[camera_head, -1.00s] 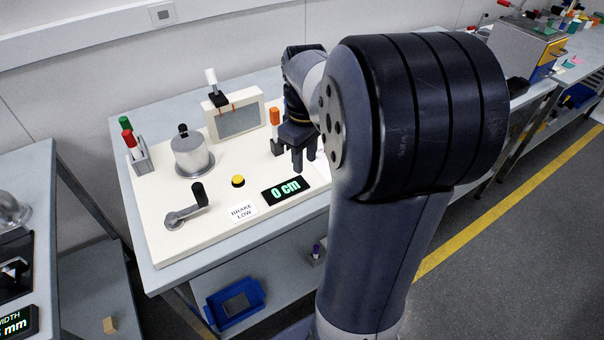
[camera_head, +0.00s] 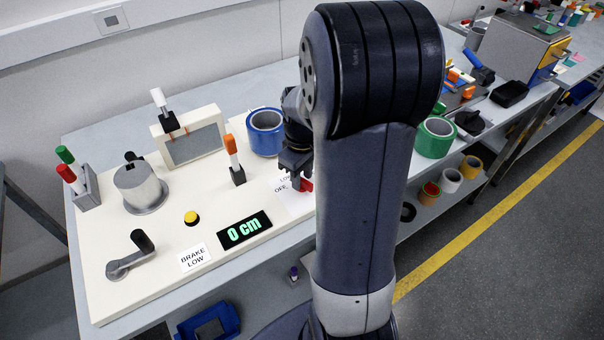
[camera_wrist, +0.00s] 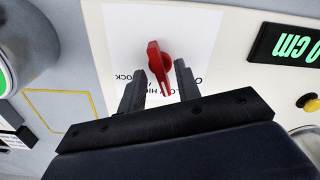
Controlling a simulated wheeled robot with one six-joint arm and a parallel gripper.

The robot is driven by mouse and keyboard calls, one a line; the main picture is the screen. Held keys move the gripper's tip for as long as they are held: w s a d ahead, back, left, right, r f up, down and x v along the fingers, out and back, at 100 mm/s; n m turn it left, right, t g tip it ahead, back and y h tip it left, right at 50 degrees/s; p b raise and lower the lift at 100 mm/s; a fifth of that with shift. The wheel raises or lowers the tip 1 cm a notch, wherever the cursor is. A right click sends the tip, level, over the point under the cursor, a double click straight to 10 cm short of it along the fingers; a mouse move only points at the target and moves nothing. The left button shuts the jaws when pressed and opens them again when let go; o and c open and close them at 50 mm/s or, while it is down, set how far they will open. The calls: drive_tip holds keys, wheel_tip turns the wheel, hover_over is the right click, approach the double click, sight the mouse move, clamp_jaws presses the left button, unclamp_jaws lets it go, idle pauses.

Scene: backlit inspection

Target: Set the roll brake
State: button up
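The brake knob is a red lever-shaped knob (camera_wrist: 158,66) on a white label with printed positions; LOW, HIGH and LOCK can be partly read. In the head view the red knob (camera_head: 306,185) shows at the right end of the cream panel (camera_head: 160,225), partly hidden by my arm. My gripper (camera_wrist: 160,74) is open, its two fingers on either side of the knob in the wrist view; I cannot tell whether they touch it. In the head view my gripper (camera_head: 296,178) is over the label. A card (camera_head: 193,257) reads BRAKE LOW.
The display (camera_head: 245,230) reads 0 cm. An orange-handled switch (camera_head: 234,155) stands left of my gripper, and a blue tape roll (camera_head: 265,132) behind it. A yellow button (camera_head: 191,218), a crank (camera_head: 130,255) and a metal drum (camera_head: 140,188) are farther left.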

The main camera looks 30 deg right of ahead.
drive_tip(key=shift+c, duration=0.2)
clamp_jaws()
drive_tip(key=shift+m, duration=0.4)
drive_tip(key=m, duration=0.7)
drive_tip(key=shift+m, duration=0.3)
drive_tip(key=m, duration=0.3)
drive_tip(key=shift+m, duration=2.2)
